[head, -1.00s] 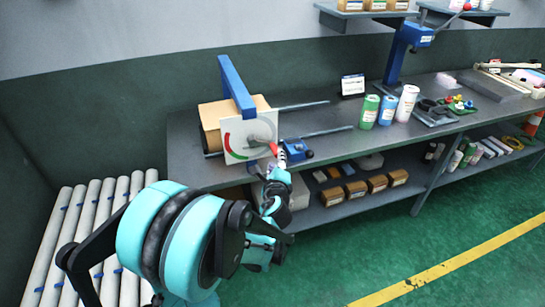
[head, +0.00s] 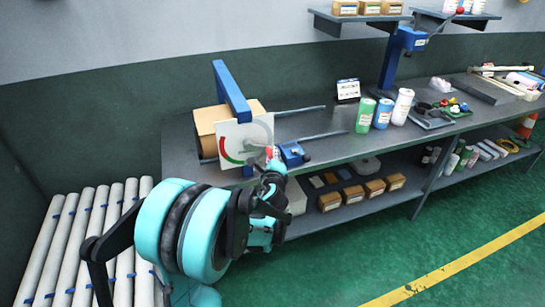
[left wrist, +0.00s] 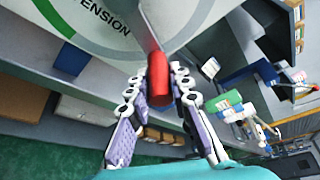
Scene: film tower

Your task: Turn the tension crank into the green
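In the left wrist view the dial face (left wrist: 105,45) shows part of the word TENSION and a green band at left. The crank's red handle (left wrist: 158,80) stands out from a grey arm. My left gripper (left wrist: 160,92) is at the handle, one finger on each side, with narrow gaps visible. In the head view the gripper (head: 271,165) partly hides the handle. My right gripper is out of view.
A blue bar (head: 232,92) rises over the tan block (head: 207,125). A small blue device (head: 292,154) sits just right of the dial on the grey bench. Green, blue and white cans (head: 384,112) stand farther right. White rollers (head: 75,240) lie at left.

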